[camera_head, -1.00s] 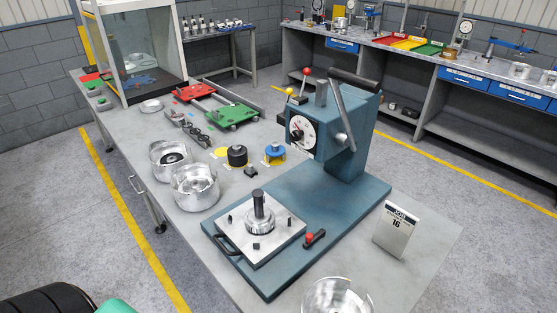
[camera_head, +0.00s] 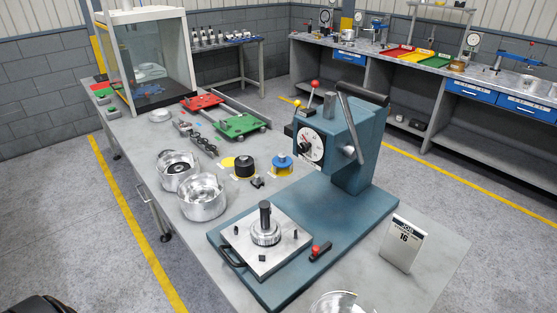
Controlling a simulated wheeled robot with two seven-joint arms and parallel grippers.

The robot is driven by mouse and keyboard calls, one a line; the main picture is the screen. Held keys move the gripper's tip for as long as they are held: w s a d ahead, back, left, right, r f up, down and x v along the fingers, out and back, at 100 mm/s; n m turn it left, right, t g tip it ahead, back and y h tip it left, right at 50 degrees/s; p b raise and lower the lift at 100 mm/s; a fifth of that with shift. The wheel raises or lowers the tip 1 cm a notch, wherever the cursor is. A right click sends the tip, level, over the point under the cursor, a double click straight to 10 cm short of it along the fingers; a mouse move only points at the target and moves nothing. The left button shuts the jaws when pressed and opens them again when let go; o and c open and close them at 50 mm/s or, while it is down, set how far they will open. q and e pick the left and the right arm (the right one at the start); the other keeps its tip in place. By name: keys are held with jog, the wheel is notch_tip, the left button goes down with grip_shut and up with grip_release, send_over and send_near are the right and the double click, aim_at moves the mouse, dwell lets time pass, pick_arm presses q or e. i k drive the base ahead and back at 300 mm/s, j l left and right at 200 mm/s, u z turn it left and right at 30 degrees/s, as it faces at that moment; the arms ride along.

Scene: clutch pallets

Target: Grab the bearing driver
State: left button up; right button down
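The bearing driver is not clearly identifiable. Candidates in the head view are a black knobbed cylinder (camera_head: 244,167) on a yellow patch and a blue knobbed piece (camera_head: 282,163) on another yellow patch, both mid-bench left of the press. A dark upright post (camera_head: 265,216) on a silver hub also stands on the square metal plate (camera_head: 289,252) of the press base. Neither of my grippers is in view. Nothing is seen being held.
The blue-grey press (camera_head: 352,130) stands on the grey bench (camera_head: 435,250). Two silver housings (camera_head: 202,198) sit at the bench's left edge. A "JOB 16" card (camera_head: 402,242) stands at right. A glass cabinet (camera_head: 150,60) is at the far end. Another silver part (camera_head: 340,303) is cut off below.

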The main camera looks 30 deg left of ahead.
aim_at(266, 226)
jog(key=u, duration=1.2)
